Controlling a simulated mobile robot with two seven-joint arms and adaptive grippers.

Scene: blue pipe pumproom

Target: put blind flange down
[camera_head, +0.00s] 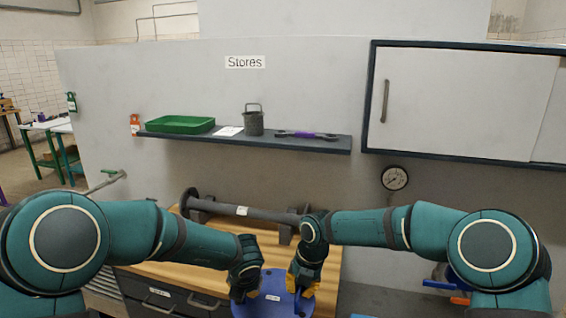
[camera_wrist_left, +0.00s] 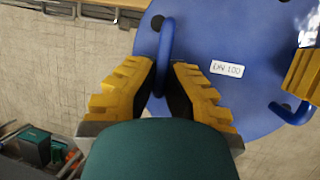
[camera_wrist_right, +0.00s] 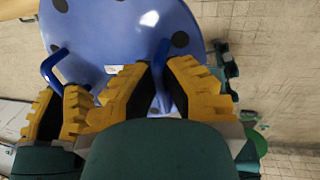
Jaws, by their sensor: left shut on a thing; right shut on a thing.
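The blind flange (camera_head: 270,306) is a blue disc with dark bolt holes, two blue loop handles and a white label. In the left wrist view the flange (camera_wrist_left: 235,60) has its label reading DN 100. My left gripper (camera_head: 242,292) is shut on one handle (camera_wrist_left: 166,45). My right gripper (camera_head: 301,284) is shut on the other handle (camera_wrist_right: 161,60). Both wrist views show floor beyond the flange's edges, so it is held up off the floor. The wooden bench (camera_head: 200,275) is behind it in the head view. The flange's lower part is cut off there.
A grey flanged pipe (camera_head: 265,213) lies on supports at the back of the bench. Above it, a wall shelf (camera_head: 300,143) bears a green tray (camera_head: 180,124), a grey basket (camera_head: 254,122) and a purple-handled tool (camera_head: 305,135). Bench wood left of the pipe's front is clear.

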